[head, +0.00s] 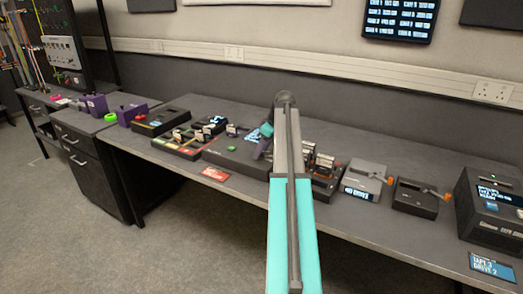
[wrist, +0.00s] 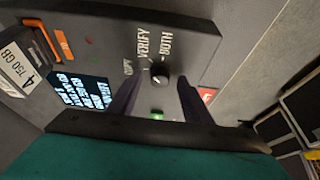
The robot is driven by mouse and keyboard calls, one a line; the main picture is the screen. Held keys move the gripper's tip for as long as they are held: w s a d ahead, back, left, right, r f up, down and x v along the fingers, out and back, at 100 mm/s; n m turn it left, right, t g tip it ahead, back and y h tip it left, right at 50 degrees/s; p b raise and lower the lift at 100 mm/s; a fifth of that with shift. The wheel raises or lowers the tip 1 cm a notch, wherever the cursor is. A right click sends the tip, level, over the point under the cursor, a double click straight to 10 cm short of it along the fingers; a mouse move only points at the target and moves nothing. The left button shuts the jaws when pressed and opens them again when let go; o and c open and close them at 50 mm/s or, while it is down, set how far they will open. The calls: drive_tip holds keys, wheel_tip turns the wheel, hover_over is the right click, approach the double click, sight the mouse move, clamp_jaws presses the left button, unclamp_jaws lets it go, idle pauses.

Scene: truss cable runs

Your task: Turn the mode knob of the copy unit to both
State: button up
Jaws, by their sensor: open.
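The copy unit (head: 228,157) is a dark grey box on the bench in the head view, partly hidden behind my arm. In the wrist view its top panel (wrist: 200,42) fills the middle. The black mode knob (wrist: 160,75) has the labels COPY, VERIFY and BOTH around it. A small pale mark shows on the knob, but I cannot tell surely which label it points at. My gripper (wrist: 157,98) is open, with one dark purple finger on each side of the knob in the picture. I cannot tell whether the fingers touch it.
A red label (head: 214,174) is on the bench's front edge. Grey drive units (head: 366,181) stand right of my arm.

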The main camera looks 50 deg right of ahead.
drive_tip(key=c, duration=1)
drive_tip(key=shift+c, duration=0.2)
drive_tip(key=shift+a+m, duration=0.1)
drive_tip(key=shift+m, duration=0.3)
drive_tip(key=m+h+p, duration=0.1)
drive_tip(key=m, duration=0.3)
drive_tip(key=shift+a+r+h+p, duration=0.1)
drive_tip(key=shift+a+h+p, duration=0.05)
drive_tip(key=shift+h+p, duration=0.25)
drive_tip(key=m+h+p, duration=0.1)
drive_tip(key=m, duration=0.3)
drive_tip(key=shift+h, duration=0.4)
